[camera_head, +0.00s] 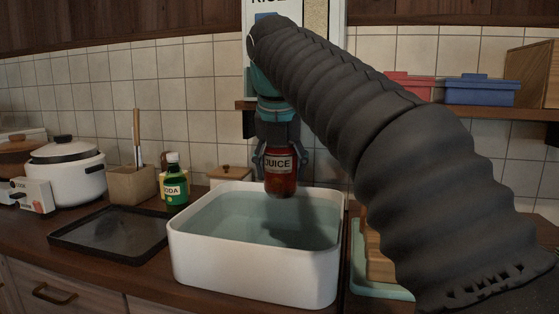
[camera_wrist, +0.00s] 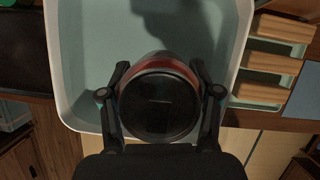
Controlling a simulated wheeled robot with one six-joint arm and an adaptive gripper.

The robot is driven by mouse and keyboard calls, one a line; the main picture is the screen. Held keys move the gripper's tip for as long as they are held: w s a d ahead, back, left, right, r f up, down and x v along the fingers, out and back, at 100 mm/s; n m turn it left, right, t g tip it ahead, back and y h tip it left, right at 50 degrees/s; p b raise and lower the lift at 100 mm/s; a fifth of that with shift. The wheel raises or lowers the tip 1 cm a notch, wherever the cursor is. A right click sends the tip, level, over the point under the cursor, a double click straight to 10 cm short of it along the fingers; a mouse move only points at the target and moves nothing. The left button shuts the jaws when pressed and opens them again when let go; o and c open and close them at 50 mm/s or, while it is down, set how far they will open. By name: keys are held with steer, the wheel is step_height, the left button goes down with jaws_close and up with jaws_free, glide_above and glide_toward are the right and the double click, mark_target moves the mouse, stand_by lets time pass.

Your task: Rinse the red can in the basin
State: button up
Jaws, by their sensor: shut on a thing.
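The red can (camera_head: 280,172) has a pale label reading "JUICE" and hangs upright in my gripper (camera_head: 279,160). The gripper is shut on it, with a finger on each side. In the wrist view the can (camera_wrist: 158,103) shows its dark round top between the two fingertips of my gripper (camera_wrist: 160,92). The white basin (camera_head: 250,273) stands on the counter and holds pale blue-green water. The can is over the back part of the basin, and its bottom appears above the water. In the wrist view the basin (camera_wrist: 52,60) lies beneath the can.
A white pot (camera_head: 68,170) stands far left. Wooden blocks (camera_wrist: 270,60) sit close right of the basin. A shelf (camera_head: 490,110) holds a blue container (camera_head: 481,90).

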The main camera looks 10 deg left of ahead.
steer(key=shift+f+b, duration=3.45)
steer(key=shift+f, duration=2.3)
steer(key=shift+d, duration=0.1)
steer(key=shift+s+d, duration=0.2)
steer(key=shift+d, duration=0.95)
steer(key=shift+w+a+r+p, duration=0.15)
steer(key=shift+a+p, duration=0.4)
steer(key=shift+a, duration=0.3)
steer(key=shift+w+a+p, duration=0.2)
steer(key=shift+a+p, duration=0.75)
steer(key=shift+a, duration=0.7)
steer(key=shift+d, duration=0.1)
